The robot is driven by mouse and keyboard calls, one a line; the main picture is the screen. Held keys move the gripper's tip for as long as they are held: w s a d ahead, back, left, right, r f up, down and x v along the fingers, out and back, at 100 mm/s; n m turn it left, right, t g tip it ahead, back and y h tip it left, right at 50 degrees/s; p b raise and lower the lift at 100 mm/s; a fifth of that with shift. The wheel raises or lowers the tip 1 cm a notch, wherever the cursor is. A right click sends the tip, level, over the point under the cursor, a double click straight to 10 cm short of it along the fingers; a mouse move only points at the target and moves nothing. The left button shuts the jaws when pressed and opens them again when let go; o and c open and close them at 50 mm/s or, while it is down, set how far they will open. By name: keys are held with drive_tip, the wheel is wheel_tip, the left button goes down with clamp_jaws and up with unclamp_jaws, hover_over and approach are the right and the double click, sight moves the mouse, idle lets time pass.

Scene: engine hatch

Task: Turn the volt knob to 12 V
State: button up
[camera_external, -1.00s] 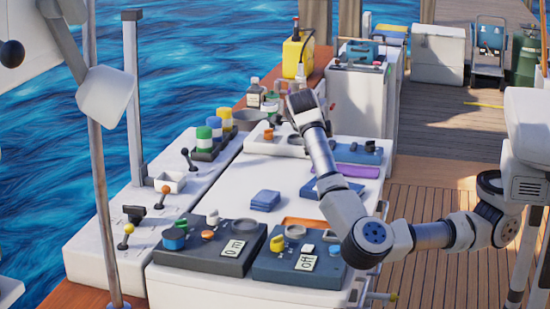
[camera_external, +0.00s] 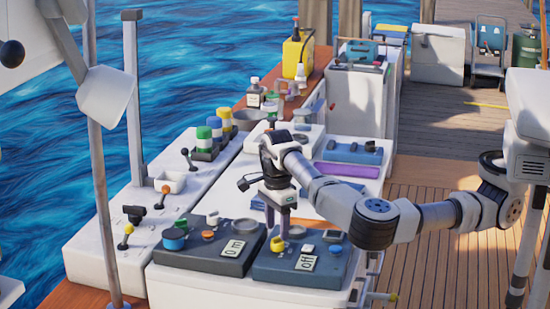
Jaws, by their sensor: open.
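Two dark control panels lie on the white hatch top at the front. The left panel (camera_external: 190,258) has a blue round knob (camera_external: 173,239), an orange knob (camera_external: 208,235) and another label (camera_external: 233,248). Which knob is the volt knob I cannot tell; no volt marking is readable. My gripper (camera_external: 281,229) is open and points down over the back of the right panel, just behind the yellow knob. Contact cannot be made out.
A purple tray (camera_external: 346,170) lies farther back. A metal pole (camera_external: 96,160) rises at left front.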

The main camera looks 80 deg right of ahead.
sight(277, 237)
drive_tip(key=shift+f+p, duration=0.3)
drive_tip(key=shift+f, duration=1.5)
drive_tip(key=c, duration=1)
